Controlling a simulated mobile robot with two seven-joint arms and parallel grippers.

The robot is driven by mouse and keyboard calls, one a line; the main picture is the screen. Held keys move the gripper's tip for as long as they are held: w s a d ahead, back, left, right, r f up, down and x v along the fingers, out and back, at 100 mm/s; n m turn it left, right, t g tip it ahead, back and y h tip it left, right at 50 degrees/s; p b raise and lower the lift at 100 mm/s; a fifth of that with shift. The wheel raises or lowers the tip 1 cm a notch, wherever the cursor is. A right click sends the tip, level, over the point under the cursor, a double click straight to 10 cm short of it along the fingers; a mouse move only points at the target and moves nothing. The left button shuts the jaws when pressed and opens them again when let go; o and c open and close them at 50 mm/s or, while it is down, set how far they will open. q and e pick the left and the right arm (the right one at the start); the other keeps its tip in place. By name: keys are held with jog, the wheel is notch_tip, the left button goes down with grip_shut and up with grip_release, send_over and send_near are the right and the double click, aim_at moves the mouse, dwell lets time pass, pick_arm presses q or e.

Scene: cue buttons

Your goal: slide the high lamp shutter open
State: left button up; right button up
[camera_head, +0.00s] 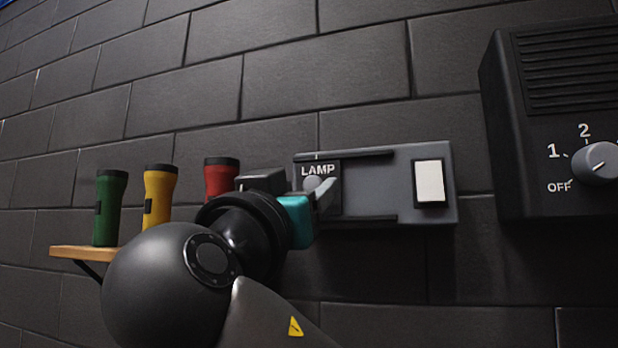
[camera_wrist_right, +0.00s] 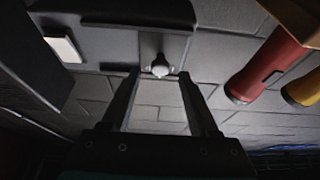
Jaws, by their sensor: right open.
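A grey wall panel (camera_head: 386,170) carries dark top and bottom rails. My left gripper is not in view.
A white rectangular plate (camera_head: 429,181) in a black frame is on the panel's right. A black box with a dial (camera_head: 597,163) is further right. Green (camera_head: 108,210), yellow (camera_head: 158,196) and red (camera_head: 221,178) flashlight-like cylinders stand left, near a wooden shelf (camera_head: 85,253).

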jog(key=shift+x, duration=0.95)
grip_shut()
dwell(0.8)
